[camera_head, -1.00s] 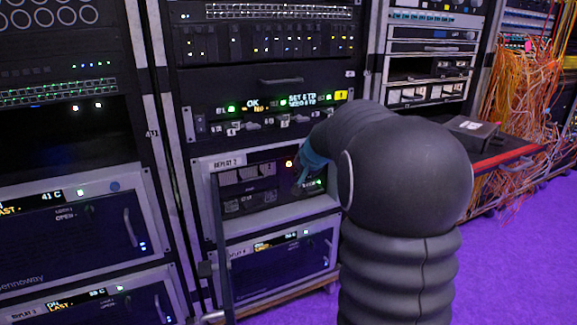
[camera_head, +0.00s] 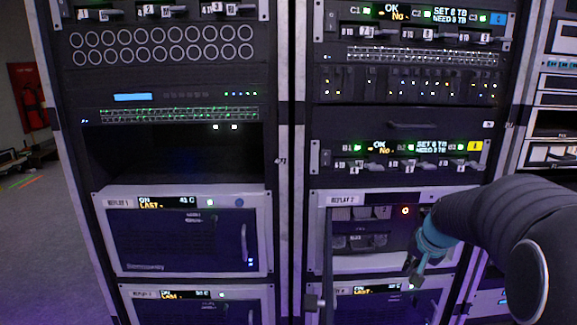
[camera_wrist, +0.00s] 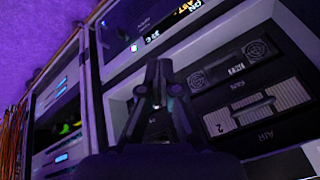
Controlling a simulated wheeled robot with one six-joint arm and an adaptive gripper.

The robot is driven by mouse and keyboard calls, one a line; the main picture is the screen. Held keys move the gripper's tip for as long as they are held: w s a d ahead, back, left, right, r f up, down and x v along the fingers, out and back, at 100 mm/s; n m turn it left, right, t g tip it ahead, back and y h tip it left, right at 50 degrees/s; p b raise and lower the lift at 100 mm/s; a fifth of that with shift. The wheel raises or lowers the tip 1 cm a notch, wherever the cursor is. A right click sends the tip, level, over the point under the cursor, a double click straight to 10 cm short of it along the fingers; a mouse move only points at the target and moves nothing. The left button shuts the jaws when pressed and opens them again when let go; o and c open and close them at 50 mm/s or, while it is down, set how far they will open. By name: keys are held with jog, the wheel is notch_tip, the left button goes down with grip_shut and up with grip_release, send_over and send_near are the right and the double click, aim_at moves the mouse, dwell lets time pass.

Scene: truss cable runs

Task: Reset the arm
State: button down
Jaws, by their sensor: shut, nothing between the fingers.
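My arm (camera_head: 500,225) reaches in from the right of the head view, bent over and down. My gripper (camera_head: 416,273) is at the lower right of the open unit labelled Replay 2 (camera_head: 343,199). In the wrist view my gripper (camera_wrist: 159,75) is shut and holds nothing. Its fingers point toward the unit's frame, beside a module with a handle and a grille (camera_wrist: 258,107). I cannot tell whether the fingertips touch anything.
The opened door (camera_head: 328,255) of Replay 2 stands out at its left edge. A closed Replay 1 unit (camera_head: 180,235) is in the left rack. A dark empty bay (camera_head: 175,155) is above it. Open floor (camera_head: 35,240) lies at far left; purple floor (camera_wrist: 45,30) shows in the wrist view.

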jog(key=s+a+r+n+p, duration=0.1)
jog(key=s+a+r+n, duration=0.1)
jog(key=s, duration=0.7)
jog(key=s+a+r+n+p, duration=0.2)
jog(key=s+a+r, duration=0.1)
jog(key=s+a, duration=0.4)
jog(key=s+a+r+n+p, duration=0.1)
jog(key=s+a, duration=0.4)
jog(key=s, duration=0.6)
notch_tip(320, 180, up, 3)
jog(key=shift+a+f+n, duration=0.15)
jog(key=shift+a+n, duration=0.05)
jog(key=shift+n, duration=0.5)
jog(key=shift+d, duration=0.1)
